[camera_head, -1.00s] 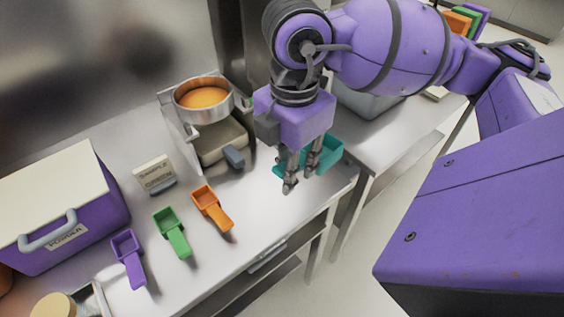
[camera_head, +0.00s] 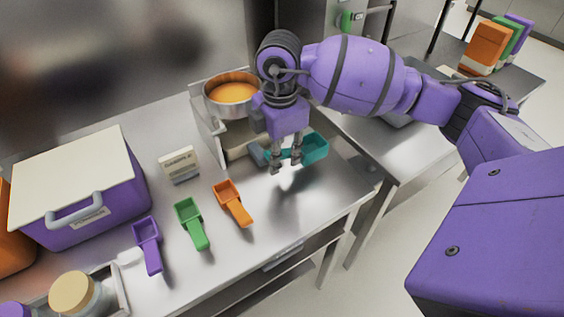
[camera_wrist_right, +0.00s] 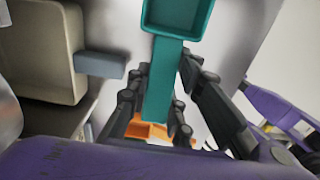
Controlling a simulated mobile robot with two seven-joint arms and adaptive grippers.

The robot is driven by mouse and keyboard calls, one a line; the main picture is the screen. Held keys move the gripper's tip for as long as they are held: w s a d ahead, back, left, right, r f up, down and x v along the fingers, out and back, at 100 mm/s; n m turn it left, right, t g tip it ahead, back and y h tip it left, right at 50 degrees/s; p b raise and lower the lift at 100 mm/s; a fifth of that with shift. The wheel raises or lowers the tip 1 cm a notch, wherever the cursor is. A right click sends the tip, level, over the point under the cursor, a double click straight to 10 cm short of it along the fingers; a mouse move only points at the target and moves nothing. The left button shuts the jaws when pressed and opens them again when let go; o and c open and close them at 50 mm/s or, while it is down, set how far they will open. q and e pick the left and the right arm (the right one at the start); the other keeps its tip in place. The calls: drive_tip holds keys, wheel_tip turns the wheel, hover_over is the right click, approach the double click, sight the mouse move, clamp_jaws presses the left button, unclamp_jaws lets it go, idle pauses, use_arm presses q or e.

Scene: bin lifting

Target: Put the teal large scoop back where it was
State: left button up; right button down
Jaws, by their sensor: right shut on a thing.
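The teal large scoop (camera_head: 316,149) is at the right part of the steel table, its cup to the right of my right gripper (camera_head: 283,166). My right gripper is shut on its handle; the fingers hide part of the handle in the head view. In the right wrist view the teal scoop (camera_wrist_right: 163,85) has its handle between the fingers (camera_wrist_right: 165,68) and its cup at the top. It appears held above the table. An orange scoop (camera_head: 232,202), a green scoop (camera_head: 192,225) and a purple scoop (camera_head: 148,246) lie in a row to the left. My left gripper is not in view.
A machine with a round pan (camera_head: 232,92) of orange contents stands behind my right gripper. A small sample card (camera_head: 179,163), a purple bin with a white lid (camera_head: 82,190) and a jar (camera_head: 78,294) are at left. Bare tabletop (camera_head: 300,205) lies right of the orange scoop.

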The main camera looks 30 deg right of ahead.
drive_tip(key=shift+w+f, duration=0.3)
drive_tip(key=shift+f, duration=0.05)
drive_tip(key=shift+w+f, duration=0.1)
drive_tip(key=shift+f, duration=1.45)
drive_tip(key=shift+f, duration=0.15)
drive_tip(key=c, duration=1.6)
unclamp_jaws()
drive_tip(key=shift+o, duration=0.2)
wheel_tip(320, 180, up, 12)
drive_tip(key=shift+r, duration=0.2)
